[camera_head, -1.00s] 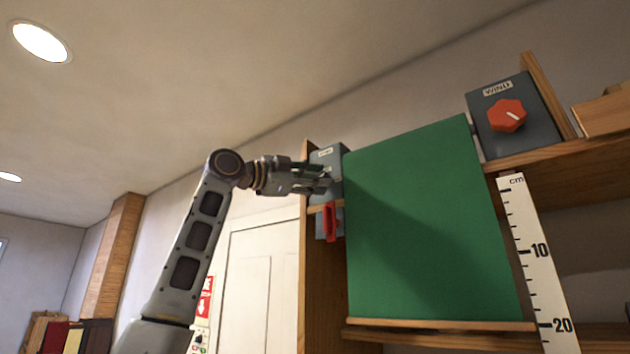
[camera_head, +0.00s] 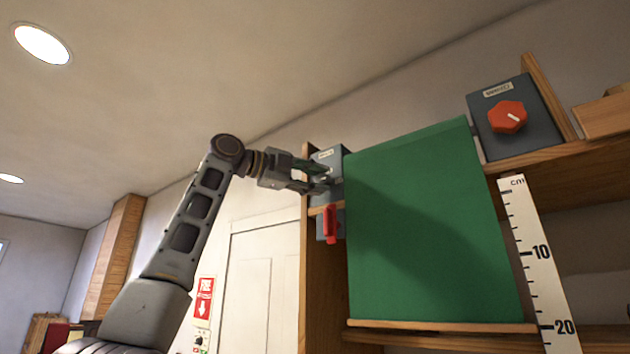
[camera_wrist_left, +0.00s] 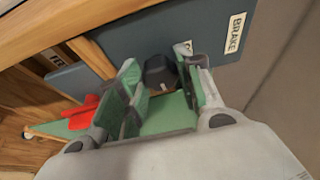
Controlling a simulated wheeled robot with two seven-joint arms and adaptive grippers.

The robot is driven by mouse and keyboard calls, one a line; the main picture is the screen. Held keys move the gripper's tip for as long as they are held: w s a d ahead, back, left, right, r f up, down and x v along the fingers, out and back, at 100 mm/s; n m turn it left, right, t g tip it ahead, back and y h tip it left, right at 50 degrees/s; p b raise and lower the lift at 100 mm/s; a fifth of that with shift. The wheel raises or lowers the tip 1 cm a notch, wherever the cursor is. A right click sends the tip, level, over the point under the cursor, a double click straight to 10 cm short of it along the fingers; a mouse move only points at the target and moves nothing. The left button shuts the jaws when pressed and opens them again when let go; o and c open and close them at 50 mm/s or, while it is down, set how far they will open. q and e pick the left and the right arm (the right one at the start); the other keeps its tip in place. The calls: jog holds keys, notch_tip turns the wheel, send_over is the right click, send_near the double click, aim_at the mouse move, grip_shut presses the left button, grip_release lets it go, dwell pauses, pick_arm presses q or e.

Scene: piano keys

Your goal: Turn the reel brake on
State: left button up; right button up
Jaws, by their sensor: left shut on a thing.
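The brake box (camera_head: 335,168) is a blue-grey box at the left end of the shelf, left of the green panel. Its BRAKE label (camera_wrist_left: 235,32) reads clearly in the left wrist view. My left gripper (camera_head: 323,182) reaches it from the left. In the left wrist view, a dark round knob (camera_wrist_left: 160,72) with a pale mark sits between the fingers, and they are shut on it. The knob is hidden by the fingers in the head view. My right gripper is in neither view.
A red lever (camera_head: 331,223) hangs just below the brake box. A large green panel (camera_head: 430,230) stands to the right. Beyond it are a box with a red knob (camera_head: 508,116) and a white centimetre ruler (camera_head: 540,260). Open air lies left of my arm.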

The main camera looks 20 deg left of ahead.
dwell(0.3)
pick_arm(q)
jog(key=o, duration=1)
jog(key=shift+d, duration=0.1)
jog(key=shift+o, duration=0.2)
jog(key=shift+s, duration=0.1)
jog(key=v, duration=1.2)
